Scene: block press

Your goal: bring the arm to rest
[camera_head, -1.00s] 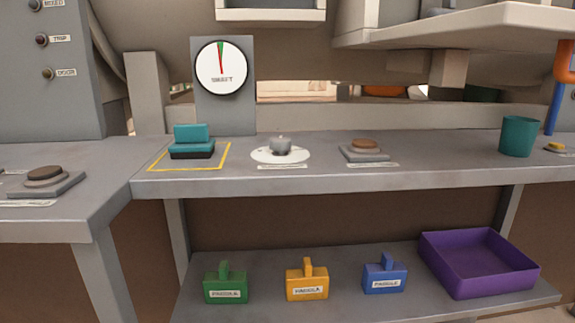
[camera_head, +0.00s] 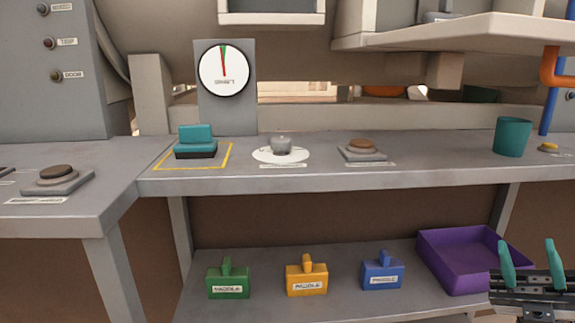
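My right gripper (camera_head: 528,262) shows at the lower right corner, in front of the purple tray. Its two teal fingers are spread apart with nothing between them. My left gripper is not in the head view. No task object is in my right gripper's fingers.
The bench (camera_head: 330,178) holds a teal block on a dark base (camera_head: 196,140), a grey knob (camera_head: 280,145), a brown button (camera_head: 362,146) and a teal cup (camera_head: 511,137). The lower shelf holds green (camera_head: 228,280), yellow (camera_head: 306,277) and blue (camera_head: 382,272) labelled blocks and a purple tray (camera_head: 450,265).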

